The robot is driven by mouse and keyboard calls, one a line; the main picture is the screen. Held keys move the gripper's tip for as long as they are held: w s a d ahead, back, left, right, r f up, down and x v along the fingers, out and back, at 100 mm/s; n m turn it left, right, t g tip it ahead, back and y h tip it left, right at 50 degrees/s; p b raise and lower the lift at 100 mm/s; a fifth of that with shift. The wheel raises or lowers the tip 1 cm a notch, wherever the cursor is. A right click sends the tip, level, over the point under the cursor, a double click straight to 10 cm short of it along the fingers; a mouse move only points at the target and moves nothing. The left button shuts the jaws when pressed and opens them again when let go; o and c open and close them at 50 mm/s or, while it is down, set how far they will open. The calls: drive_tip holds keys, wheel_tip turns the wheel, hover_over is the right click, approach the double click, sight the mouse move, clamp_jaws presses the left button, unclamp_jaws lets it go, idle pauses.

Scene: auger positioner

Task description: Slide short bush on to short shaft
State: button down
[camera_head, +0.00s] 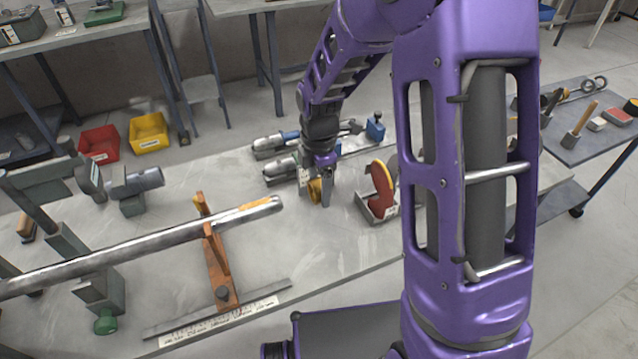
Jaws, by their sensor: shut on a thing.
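My gripper (322,186) points down over the middle of the bench. It is shut on a small brass-yellow ring, which looks like the short bush (314,191). The fingers partly hide the ring, and it is close to the bench top; I cannot tell whether it touches it. A short, thick grey cylinder (143,182) on a block at the left may be the short shaft, but I cannot tell. The bush is well to the right of it and apart from it.
A long metal bar (150,241) crosses the left, resting on an orange-brown stand (218,262). A red disc (382,187) stands right of my gripper. Grey tools (272,143) lie behind it. Red (99,144) and yellow (149,133) bins are at back left.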

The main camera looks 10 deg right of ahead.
sight(253, 205)
drive_tip(key=shift+a, duration=0.1)
drive_tip(key=shift+s+a, duration=0.25)
drive_tip(key=shift+a, duration=0.65)
drive_tip(key=shift+s+a, duration=0.25)
drive_tip(key=shift+a, duration=0.65)
drive_tip(key=shift+s+a, duration=0.25)
drive_tip(key=shift+a, duration=0.65)
drive_tip(key=shift+s+a, duration=0.4)
drive_tip(key=shift+a, duration=1.05)
drive_tip(key=shift+s+a, duration=0.45)
drive_tip(key=shift+a, duration=1.05)
drive_tip(key=shift+s+a, duration=0.4)
drive_tip(key=shift+a, duration=1.05)
unclamp_jaws()
wheel_tip(253, 205, up, 18)
drive_tip(key=shift+f+p, duration=0.2)
drive_tip(key=shift+p, duration=0.25)
